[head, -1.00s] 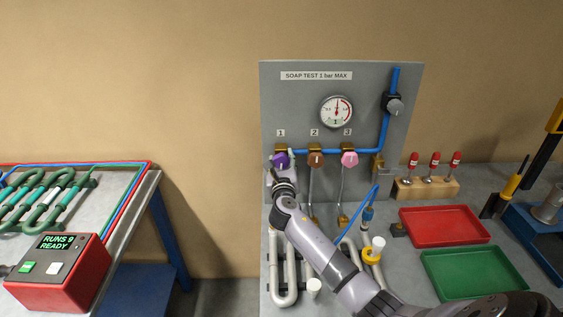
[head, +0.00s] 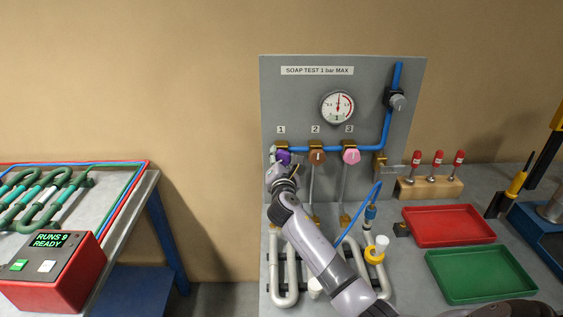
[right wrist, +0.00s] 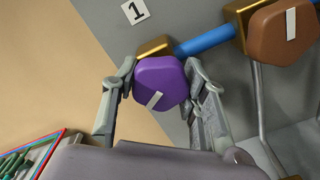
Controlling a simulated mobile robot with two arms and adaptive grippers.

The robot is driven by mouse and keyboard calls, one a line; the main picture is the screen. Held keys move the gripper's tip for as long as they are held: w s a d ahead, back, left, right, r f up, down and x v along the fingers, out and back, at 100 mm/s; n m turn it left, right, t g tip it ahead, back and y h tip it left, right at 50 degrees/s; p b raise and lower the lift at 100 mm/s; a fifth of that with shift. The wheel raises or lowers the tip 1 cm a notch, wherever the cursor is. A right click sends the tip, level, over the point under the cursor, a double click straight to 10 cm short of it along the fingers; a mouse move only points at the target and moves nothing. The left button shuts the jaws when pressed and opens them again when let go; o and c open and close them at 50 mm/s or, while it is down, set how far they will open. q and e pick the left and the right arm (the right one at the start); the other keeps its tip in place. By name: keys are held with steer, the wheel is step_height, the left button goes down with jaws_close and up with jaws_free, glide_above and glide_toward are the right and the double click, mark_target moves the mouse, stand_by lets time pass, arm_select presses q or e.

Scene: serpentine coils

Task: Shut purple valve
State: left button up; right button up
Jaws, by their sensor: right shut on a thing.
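The purple valve knob (head: 284,156) is under label 1 on the grey panel (head: 300,100), at the left end of the blue pipe. My right gripper (head: 282,163) reaches up to it from below and hides part of it. In the right wrist view the purple knob (right wrist: 160,78) sits between the two fingers of my right gripper (right wrist: 162,74), which is shut on its sides. The knob's white mark is slanted, turned relative to the mark on the brown knob (right wrist: 285,33). My left gripper is out of view.
The brown knob and a pink knob (head: 351,156) are close by on the right. A pressure gauge (head: 338,107) is above. Grey coils and a blue hose (head: 357,216) are below, near my right arm. Red (head: 449,226) and green (head: 482,275) trays lie at the right.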

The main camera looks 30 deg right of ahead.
steer(key=m+b, duration=0.1)
steer(key=m, duration=0.2)
steer(key=m+b, duration=0.1)
steer(key=m, duration=0.2)
steer(key=shift+f+m+b, duration=0.2)
steer(key=shift+m+b, duration=0.1)
steer(key=shift+b, duration=0.1)
steer(key=m+b, duration=0.2)
steer(key=m, duration=0.4)
steer(key=shift+b, duration=0.35)
steer(key=m+b, duration=0.2)
steer(key=m, duration=0.4)
steer(key=shift+m, duration=0.3)
steer(key=m+b, duration=0.1)
steer(key=m, duration=0.4)
steer(key=o, duration=0.8)
steer(key=shift+c, duration=0.2)
steer(key=o, duration=0.4)
steer(key=shift+r, duration=0.2)
steer(key=shift+r, duration=0.15)
